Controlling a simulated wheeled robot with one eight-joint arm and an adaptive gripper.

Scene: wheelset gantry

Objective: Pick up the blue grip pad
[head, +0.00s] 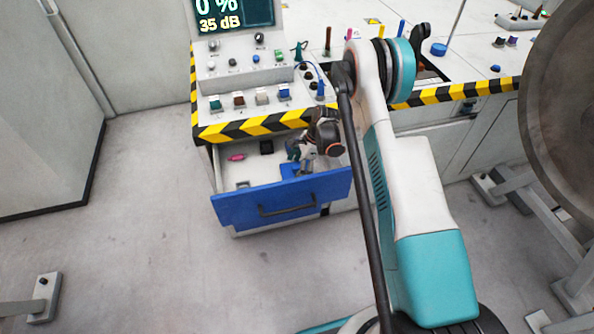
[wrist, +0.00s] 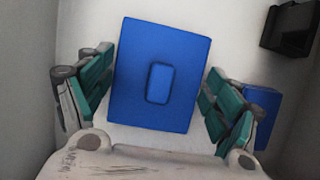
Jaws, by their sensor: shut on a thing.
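The blue grip pad (wrist: 165,110) is a flat blue square with a small raised block in its middle. In the head view my gripper (head: 300,154) is inside the open drawer, pointing down. Blue shows beneath it there, but the arm partly hides it. I cannot tell how far the pad is above the drawer floor.
The open drawer (head: 281,203) has a blue front with a dark handle. A second blue piece (wrist: 263,103) lies partly behind the right finger. A black box (wrist: 290,28) and a pink item (head: 236,157) are also in the drawer. The console with striped edging (head: 255,127) is above.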

